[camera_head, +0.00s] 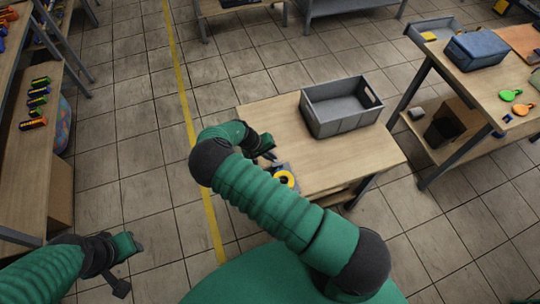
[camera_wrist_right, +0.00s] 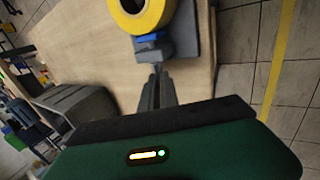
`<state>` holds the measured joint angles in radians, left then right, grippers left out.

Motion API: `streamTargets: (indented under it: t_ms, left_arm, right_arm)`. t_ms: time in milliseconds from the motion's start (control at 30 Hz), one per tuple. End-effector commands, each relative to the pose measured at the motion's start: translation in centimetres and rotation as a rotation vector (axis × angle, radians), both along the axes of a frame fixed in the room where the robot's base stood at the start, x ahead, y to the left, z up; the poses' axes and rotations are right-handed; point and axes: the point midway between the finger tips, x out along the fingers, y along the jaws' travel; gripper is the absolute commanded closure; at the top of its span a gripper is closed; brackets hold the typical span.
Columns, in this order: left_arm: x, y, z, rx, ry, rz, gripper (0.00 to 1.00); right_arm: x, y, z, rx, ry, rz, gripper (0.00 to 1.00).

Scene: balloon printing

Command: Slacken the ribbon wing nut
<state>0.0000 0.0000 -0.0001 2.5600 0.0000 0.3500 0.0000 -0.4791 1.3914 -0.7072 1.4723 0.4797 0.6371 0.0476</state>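A yellow ribbon roll (camera_head: 285,178) sits on a grey holder at the near left of the middle table; the roll also shows at the top of the right wrist view (camera_wrist_right: 141,14). A blue part (camera_wrist_right: 150,39) and a grey block (camera_wrist_right: 153,52) lie beside it on the holder plate (camera_wrist_right: 186,32). I cannot clearly tell which of them is the wing nut. My right gripper (camera_head: 270,158) is low by the holder. In the wrist view its fingers (camera_wrist_right: 158,70) are close together, tips at the grey block; anything thin between them is hidden. My left gripper (camera_head: 128,262) hangs over the floor, away from the table.
A grey crate (camera_head: 342,106) stands on the middle table (camera_head: 270,112). The right table (camera_head: 470,85) holds a blue box (camera_head: 476,49) and balloon-shaped pieces (camera_head: 511,95). A left shelf (camera_head: 28,150) holds several small coloured items. The tiled floor between is clear.

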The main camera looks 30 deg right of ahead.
Motion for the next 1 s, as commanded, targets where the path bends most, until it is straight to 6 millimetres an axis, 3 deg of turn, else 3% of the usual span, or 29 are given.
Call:
streamTargets:
  t_ms: [33, 667, 1000]
  left_arm:
    - [0.0, 0.0, -0.09, 0.0, 0.0, 0.0, 0.64]
    - [0.0, 0.0, -0.12, 0.0, 0.0, 0.0, 0.64]
    - [0.0, 0.0, -0.1, 0.0, 0.0, 0.0, 0.64]
  right_arm:
    - [-0.66, 0.43, -0.6, 0.01, 0.015, -0.007, 1.0]
    - [-0.89, 0.33, -0.74, 0.009, 0.02, -0.011, 1.0]
    - [-0.83, 0.2, -0.55, 0.007, 0.017, -0.009, 0.55]
